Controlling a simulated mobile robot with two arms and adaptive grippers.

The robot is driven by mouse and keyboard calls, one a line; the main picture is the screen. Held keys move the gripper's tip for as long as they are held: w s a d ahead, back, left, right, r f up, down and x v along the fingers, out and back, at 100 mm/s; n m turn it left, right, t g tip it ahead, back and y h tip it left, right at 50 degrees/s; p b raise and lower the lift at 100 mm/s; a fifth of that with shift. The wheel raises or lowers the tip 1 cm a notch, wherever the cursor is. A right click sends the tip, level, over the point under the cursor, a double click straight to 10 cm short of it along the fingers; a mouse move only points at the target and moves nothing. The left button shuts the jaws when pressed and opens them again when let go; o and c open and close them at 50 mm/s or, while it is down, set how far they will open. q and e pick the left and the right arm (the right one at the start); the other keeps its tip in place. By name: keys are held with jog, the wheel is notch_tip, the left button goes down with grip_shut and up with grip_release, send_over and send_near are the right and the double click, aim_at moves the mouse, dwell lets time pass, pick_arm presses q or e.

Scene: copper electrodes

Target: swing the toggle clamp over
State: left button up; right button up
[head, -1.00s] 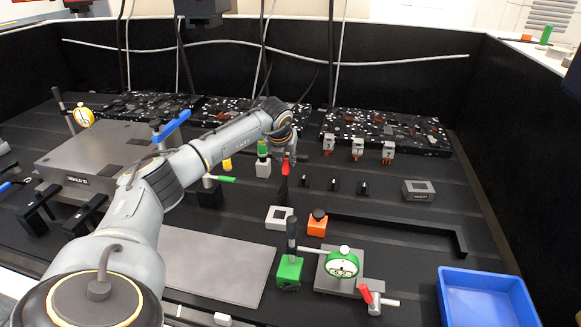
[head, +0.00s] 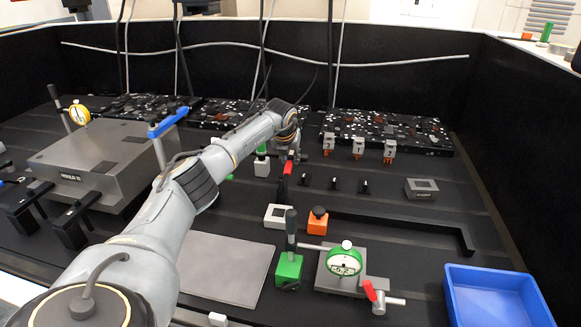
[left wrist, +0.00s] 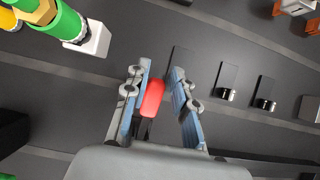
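The toggle clamp's red handle (head: 288,167) stands up from a dark base (head: 282,188) behind the middle of the bench. My left gripper (head: 290,151) is right above it, pointing down. In the left wrist view the red handle (left wrist: 152,98) lies between the two fingers of my left gripper (left wrist: 163,95). The fingers are apart; the handle is close to the left finger, with a gap on the right. Whether it touches the left finger I cannot tell. My right gripper is not in view.
A green-capped white block (head: 262,165) stands just left of the clamp. Small black clips (head: 335,184) lie to its right. A dial gauge fixture (head: 345,262) and blue bin (head: 490,295) are nearer. A grey mould block (head: 100,160) stands left. My left arm hides part of the bench.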

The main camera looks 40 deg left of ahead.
pick_arm(q)
jog(key=shift+o, duration=0.9)
jog(key=shift+a+f, duration=0.1)
jog(key=shift+f, duration=0.05)
jog(key=shift+r, duration=0.2)
notch_tip(320, 180, up, 7)
jog(key=p, duration=0.5)
jog(key=shift+f, duration=0.15)
jog(key=shift+s, duration=0.1)
jog(key=v, duration=1.2)
